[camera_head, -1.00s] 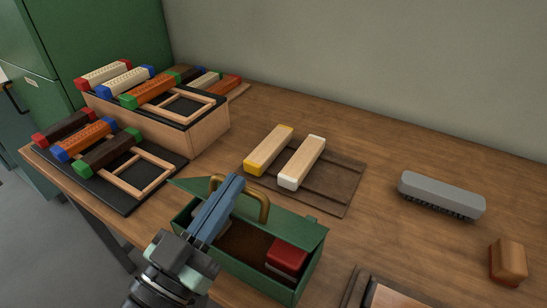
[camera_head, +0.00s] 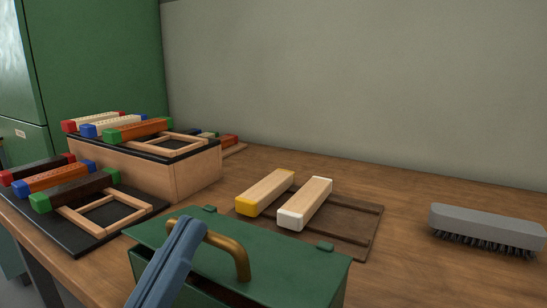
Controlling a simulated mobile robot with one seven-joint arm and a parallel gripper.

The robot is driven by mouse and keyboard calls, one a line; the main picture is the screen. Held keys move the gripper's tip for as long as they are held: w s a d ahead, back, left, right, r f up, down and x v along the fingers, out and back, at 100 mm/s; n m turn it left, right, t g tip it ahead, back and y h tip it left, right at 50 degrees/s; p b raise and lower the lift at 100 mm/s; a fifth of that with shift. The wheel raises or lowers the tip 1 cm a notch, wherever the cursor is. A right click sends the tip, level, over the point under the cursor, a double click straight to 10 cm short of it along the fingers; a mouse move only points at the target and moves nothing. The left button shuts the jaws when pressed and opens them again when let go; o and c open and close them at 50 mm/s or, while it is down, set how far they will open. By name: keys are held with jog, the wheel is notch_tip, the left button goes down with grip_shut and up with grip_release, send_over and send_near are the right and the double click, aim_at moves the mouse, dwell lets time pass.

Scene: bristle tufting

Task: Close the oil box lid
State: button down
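The green oil box (camera_head: 317,291) stands at the bottom of the view, cut off by the frame edge. Its green lid (camera_head: 290,270) lies low over the box, with a dark gap under its front edge. A curved brass handle (camera_head: 240,258) rises from the lid. My gripper (camera_head: 190,222) has its two blue fingers close together and looks shut. The box's inside is mostly hidden.
A yellow-ended block (camera_head: 266,192) and a white-ended block (camera_head: 306,204) lie on a dark tray (camera_head: 352,233) behind the box. A grey brush (camera_head: 487,228) lies right. Racks of coloured-end blocks (camera_head: 60,187) stand left. The table between tray and brush is clear.

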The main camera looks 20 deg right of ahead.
jog(key=shift+s+a+f+b, duration=0.1)
jog(key=shift+f+b, duration=1.1)
jog(key=shift+b, duration=0.35)
jog(key=shift+f, duration=0.15)
